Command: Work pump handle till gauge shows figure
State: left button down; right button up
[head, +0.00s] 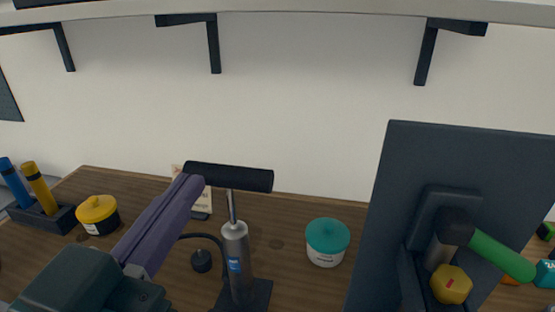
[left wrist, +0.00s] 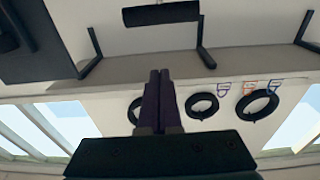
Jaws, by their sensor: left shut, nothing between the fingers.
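My left gripper (head: 190,188) has purple fingers, shut and empty. Its tips overlap the handle's left end in the head view, but in the left wrist view the fingers (left wrist: 158,80) are apart from it. A small dark round piece (head: 202,261) sits left of the barrel near the hose; I cannot tell if it is the gauge, and no reading shows. My right gripper is out of view.
A yellow-lidded tub (head: 97,214) and a dark holder (head: 45,218) with blue and yellow handles stand left. A teal-lidded tub (head: 327,242) stands right of the pump. A tall dark panel (head: 400,180) with a green-handled tool (head: 500,255) blocks the right. A shelf (head: 300,7) hangs above.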

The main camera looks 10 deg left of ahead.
pick_arm(q)
jog(key=shift+w+a+f+t, duration=0.1)
jog(key=shift+w+f+t, duration=0.1)
jog(key=shift+w+t, duration=0.1)
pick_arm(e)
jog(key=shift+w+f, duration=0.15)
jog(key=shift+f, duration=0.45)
pick_arm(q)
jog(key=r+p, duration=0.2)
send_over(228, 177)
jog(key=f, duration=0.2)
jog(key=s+f+b, duration=0.1)
jog(key=f, duration=0.1)
jog(key=shift+a+f, duration=0.2)
jog(key=shift+f, duration=0.05)
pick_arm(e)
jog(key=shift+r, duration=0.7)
